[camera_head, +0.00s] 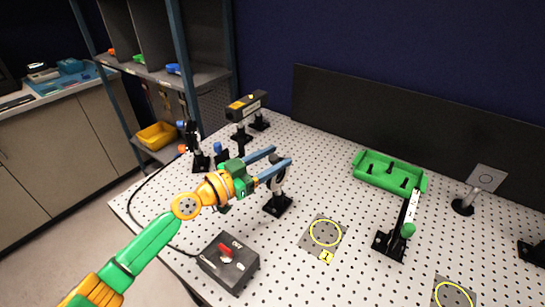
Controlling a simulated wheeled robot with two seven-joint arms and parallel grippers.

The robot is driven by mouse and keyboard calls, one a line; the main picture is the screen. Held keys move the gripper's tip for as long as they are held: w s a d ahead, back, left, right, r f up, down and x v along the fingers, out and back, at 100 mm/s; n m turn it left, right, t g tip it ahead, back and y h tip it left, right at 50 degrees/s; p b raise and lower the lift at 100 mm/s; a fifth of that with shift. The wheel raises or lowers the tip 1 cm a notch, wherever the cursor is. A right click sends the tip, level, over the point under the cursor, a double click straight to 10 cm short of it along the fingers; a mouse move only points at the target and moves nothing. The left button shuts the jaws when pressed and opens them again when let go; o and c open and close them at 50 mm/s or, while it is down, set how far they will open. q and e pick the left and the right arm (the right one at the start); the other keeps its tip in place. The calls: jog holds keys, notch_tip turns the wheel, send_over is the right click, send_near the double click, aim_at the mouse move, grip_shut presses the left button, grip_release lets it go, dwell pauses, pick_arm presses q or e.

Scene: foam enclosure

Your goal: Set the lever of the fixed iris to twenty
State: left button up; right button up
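My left gripper (282,157) reaches in from the lower left over the table. Its two blue fingers are spread apart with a gap between them. A dark round mount on a post (278,184), which looks like the fixed iris, stands upright on a black base right at the fingers. The fingers partly cover its upper part. I cannot tell whether they touch it. Its lever and scale marks are too small and hidden to read. My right gripper is not in view.
A black control box (228,263) with a red switch stands at the table's front left. A black laser-like unit (246,106) and other posts stand behind. A green tray (390,172) and a post with a green knob (408,229) stand right. A yellow-ringed plate (325,233) lies flat.

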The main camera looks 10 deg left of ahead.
pick_arm(q)
grip_shut()
dwell(1.2)
